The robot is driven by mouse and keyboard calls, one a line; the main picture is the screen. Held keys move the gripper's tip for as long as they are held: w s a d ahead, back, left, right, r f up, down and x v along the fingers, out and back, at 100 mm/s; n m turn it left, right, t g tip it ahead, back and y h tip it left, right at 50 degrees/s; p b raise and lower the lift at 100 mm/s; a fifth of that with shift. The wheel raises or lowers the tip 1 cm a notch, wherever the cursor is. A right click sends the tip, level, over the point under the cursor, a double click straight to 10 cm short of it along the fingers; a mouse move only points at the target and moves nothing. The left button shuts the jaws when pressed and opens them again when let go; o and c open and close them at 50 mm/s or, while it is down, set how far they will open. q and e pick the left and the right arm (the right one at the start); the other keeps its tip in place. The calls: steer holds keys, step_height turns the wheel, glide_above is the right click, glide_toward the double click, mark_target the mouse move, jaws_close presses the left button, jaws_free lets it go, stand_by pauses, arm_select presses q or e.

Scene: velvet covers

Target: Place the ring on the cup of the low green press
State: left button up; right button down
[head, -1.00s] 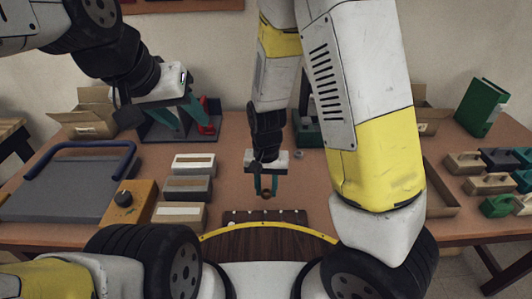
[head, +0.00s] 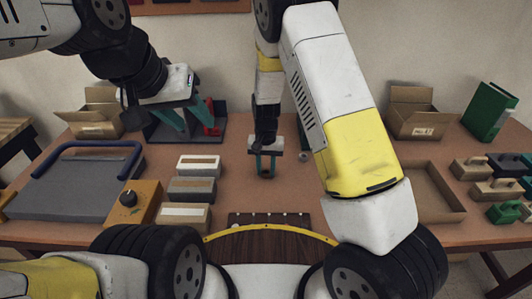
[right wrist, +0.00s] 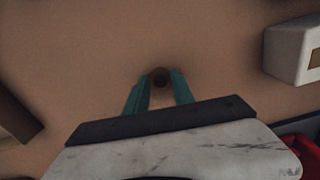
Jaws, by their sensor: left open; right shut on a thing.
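The ring (right wrist: 160,77) is small and brown, and sits between the fingertips of my right gripper (right wrist: 160,92) in the right wrist view. In the head view my right gripper (head: 266,172) is shut on it above the middle of the table; the ring is hard to make out there. A dark green device (head: 305,132), perhaps the low green press, stands at the back, mostly hidden behind my right arm; its cup cannot be made out. My left gripper (head: 187,118) is open and empty at the back left, in front of a dark press with a red part (head: 212,130).
Three small boxes (head: 191,189) stand left of my right gripper. A dark wooden rack (head: 268,219) with pale studs lies at the front. An open tray (head: 440,190) and cardboard box (head: 412,120) are on the right.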

steer(key=shift+f, duration=0.2)
steer(key=c, duration=1.1)
jaws_free()
